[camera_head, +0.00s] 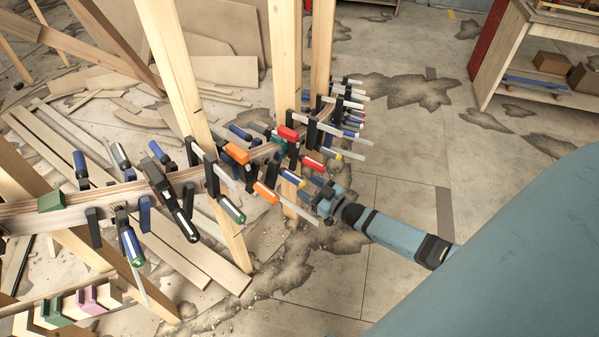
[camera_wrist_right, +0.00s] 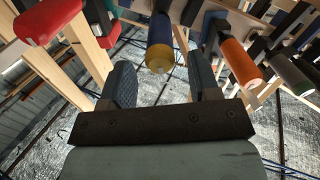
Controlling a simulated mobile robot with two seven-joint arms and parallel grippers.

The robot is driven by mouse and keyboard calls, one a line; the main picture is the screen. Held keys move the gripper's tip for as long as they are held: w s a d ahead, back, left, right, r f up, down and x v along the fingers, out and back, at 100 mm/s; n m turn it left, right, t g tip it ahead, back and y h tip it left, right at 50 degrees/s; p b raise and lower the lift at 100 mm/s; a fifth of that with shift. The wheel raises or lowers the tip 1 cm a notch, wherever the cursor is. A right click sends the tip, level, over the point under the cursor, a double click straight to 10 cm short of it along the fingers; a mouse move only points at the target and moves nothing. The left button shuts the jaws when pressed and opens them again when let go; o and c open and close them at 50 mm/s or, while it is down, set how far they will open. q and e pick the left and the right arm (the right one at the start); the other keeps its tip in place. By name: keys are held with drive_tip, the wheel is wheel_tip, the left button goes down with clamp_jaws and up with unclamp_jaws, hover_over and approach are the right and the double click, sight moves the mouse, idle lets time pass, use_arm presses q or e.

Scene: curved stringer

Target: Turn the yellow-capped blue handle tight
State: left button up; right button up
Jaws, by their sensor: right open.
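The yellow-capped blue handle (camera_head: 292,178) is on a clamp along the curved wooden stringer. In the right wrist view the yellow-capped blue handle (camera_wrist_right: 160,42) points its cap toward my palm, in line with the gap between my fingers. My right gripper (camera_head: 322,195) is just right of and below the handle in the head view. In the wrist view my right gripper (camera_wrist_right: 160,68) is open, with a dark finger on each side of the cap's line. I see no finger pressing on the handle. My left gripper is not in view.
A red handle (camera_wrist_right: 45,20) and an orange handle (camera_wrist_right: 240,62) flank the blue one closely. More clamps crowd the curved stringer (camera_head: 118,192). Upright wooden posts (camera_head: 284,50) stand behind. Floor at the right is open up to a shelf unit (camera_head: 500,60).

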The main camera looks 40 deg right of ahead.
sight(298, 181)
drive_tip(key=v, duration=0.9)
drive_tip(key=shift+r, duration=0.1)
use_arm(q)
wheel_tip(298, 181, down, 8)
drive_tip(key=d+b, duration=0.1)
drive_tip(key=b, duration=1.2)
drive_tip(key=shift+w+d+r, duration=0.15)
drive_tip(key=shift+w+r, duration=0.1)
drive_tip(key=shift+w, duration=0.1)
use_arm(e)
drive_tip(key=w+a+n, duration=0.1)
drive_tip(key=w+n, duration=0.3)
drive_tip(key=n, duration=0.3)
drive_tip(key=w+a+n, duration=0.1)
drive_tip(key=w+n, duration=0.3)
drive_tip(key=n, duration=0.3)
drive_tip(key=w+a+n, duration=0.1)
drive_tip(key=w+n, duration=0.4)
drive_tip(key=n, duration=0.2)
drive_tip(key=shift+w+a+n, duration=0.1)
drive_tip(key=shift+a+n, duration=0.2)
drive_tip(key=shift+a, duration=0.05)
drive_tip(key=shift+c, duration=0.5)
